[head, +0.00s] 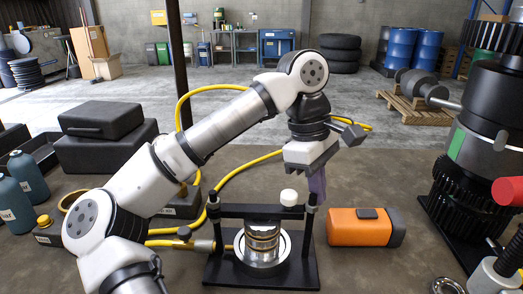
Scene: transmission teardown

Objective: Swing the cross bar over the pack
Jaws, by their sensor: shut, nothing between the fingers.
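The black press frame (222,272) stands on the bench with an upright post at each side. Its black cross bar (245,211) spans from the left post to the right post, level, above the pack (263,240) in this view. The pack is a short stack of metallic and brownish rings on a round silver plate. A white knob (289,197) sits at the bar's right part. My gripper (317,202) points down at the top of the right post, shut and empty. I cannot tell whether its fingertips touch the post or bar.
An orange and black box (360,227) lies right of the frame. A brass-ended yellow hose (165,243) runs to the frame's left side. A tall dark gear assembly (470,160) stands at right, black cases (105,150) at left.

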